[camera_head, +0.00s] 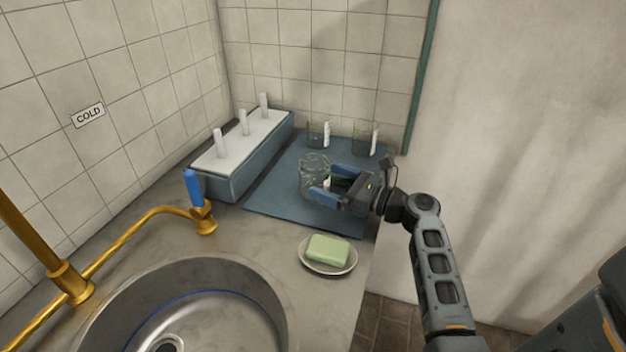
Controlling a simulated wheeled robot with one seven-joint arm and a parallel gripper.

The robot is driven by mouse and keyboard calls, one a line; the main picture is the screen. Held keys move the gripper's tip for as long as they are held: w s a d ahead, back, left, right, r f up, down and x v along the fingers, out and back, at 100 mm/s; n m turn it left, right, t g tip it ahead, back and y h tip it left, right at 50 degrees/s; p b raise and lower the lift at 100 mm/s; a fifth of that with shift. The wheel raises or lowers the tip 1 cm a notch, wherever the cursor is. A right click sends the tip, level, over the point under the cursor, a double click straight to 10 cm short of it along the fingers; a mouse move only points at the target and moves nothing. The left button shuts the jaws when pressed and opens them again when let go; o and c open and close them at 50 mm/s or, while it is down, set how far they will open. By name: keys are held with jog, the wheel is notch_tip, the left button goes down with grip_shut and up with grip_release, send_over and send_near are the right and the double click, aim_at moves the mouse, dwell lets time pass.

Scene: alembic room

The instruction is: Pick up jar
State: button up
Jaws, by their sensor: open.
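A clear glass jar (314,170) stands upright on the blue mat (275,205). My gripper (320,185) reaches in from the right, low over the mat, with its blue-tipped fingers open at the jar's right side. The near finger overlaps the jar's lower part in the picture. I cannot tell whether the fingers touch the glass or how far they reach around it.
Two glass beakers (318,135) (364,141) with white strips stand at the mat's back. A blue-grey box with white pegs (228,150) is at left. A soap dish (328,268) holding green soap (328,249), a sink (200,310) and a brass tap (200,218) are in front.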

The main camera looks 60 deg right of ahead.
aim_at(314, 173)
jog(key=w, duration=0.2)
jog(key=w+p, duration=0.1)
jog(key=w, duration=0.2)
jog(key=shift+d+r, duration=0.2)
jog(key=c, duration=1.1)
jog(key=shift+r, duration=0.1)
